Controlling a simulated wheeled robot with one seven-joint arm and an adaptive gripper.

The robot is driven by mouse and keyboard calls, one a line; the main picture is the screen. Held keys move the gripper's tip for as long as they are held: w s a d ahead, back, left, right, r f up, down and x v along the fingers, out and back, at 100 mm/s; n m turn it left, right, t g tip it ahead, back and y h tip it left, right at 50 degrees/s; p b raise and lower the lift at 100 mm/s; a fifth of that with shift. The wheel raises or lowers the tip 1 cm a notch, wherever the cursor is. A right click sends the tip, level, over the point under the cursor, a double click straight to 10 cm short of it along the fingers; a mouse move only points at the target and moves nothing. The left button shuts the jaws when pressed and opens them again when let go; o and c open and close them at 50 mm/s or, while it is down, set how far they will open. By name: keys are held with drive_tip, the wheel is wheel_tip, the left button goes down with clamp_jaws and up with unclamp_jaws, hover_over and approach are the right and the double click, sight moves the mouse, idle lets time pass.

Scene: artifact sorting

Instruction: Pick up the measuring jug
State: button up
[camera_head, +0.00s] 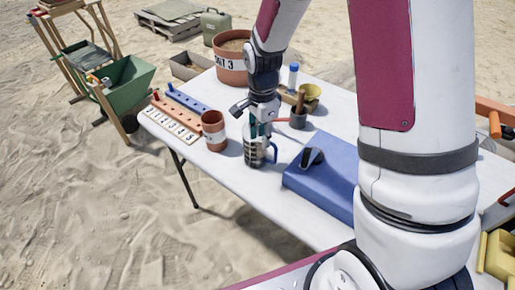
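The measuring jug (254,154) stands upright on the white table near its front edge. One dark finger part sticks out to the left. The fingertips are small and partly hidden, so I cannot tell whether they touch the jug or how far apart they are.
A brown cup (214,132) stands left of the jug, and a blue box (319,187) with a black object on top lies to its right. A mortar (298,119), a large terracotta pot (232,60) and peg racks (170,118) are also on the table (226,181).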

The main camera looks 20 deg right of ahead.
hover_over(261, 166)
drive_tip(key=shift+w+d+f, duration=0.1)
drive_tip(key=shift+w+f, duration=0.05)
drive_tip(key=shift+f, duration=1.35)
drive_tip(key=shift+w+d+f, duration=0.1)
drive_tip(key=shift+f, duration=1.4)
clamp_jaws()
